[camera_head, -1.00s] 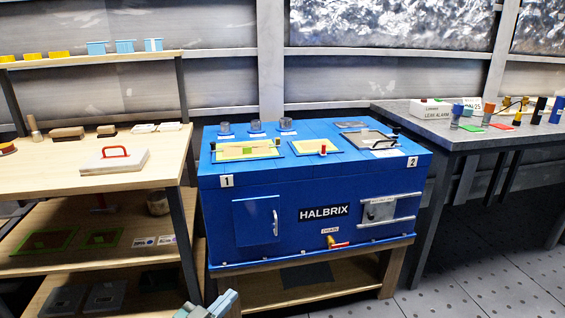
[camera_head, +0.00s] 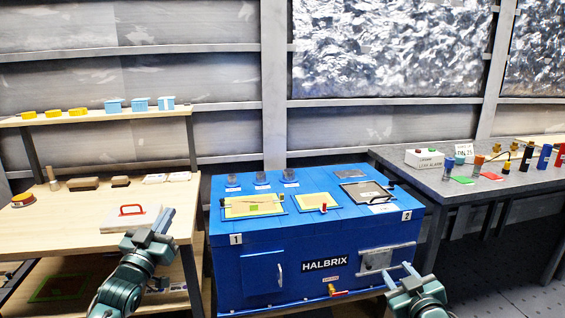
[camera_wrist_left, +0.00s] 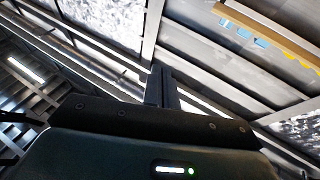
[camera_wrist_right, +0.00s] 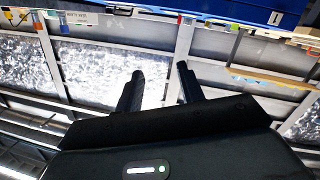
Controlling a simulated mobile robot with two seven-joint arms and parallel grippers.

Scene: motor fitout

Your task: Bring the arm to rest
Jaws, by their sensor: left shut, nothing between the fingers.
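My left gripper (camera_head: 166,222) is raised at the lower left, in front of the wooden bench. Its fingers are together and empty; they also show touching in the left wrist view (camera_wrist_left: 162,88). My right gripper (camera_head: 396,274) is at the lower right, in front of the blue HALBRIX cabinet's (camera_head: 222,262) right side. Its two fingers stand apart with nothing between them, as the right wrist view (camera_wrist_right: 159,88) also shows. Neither gripper holds anything.
The cabinet has a red-handled valve (camera_head: 338,293) low in front. A grey table (camera_head: 450,187) with coloured cylinders stands right. Floor at lower right is clear.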

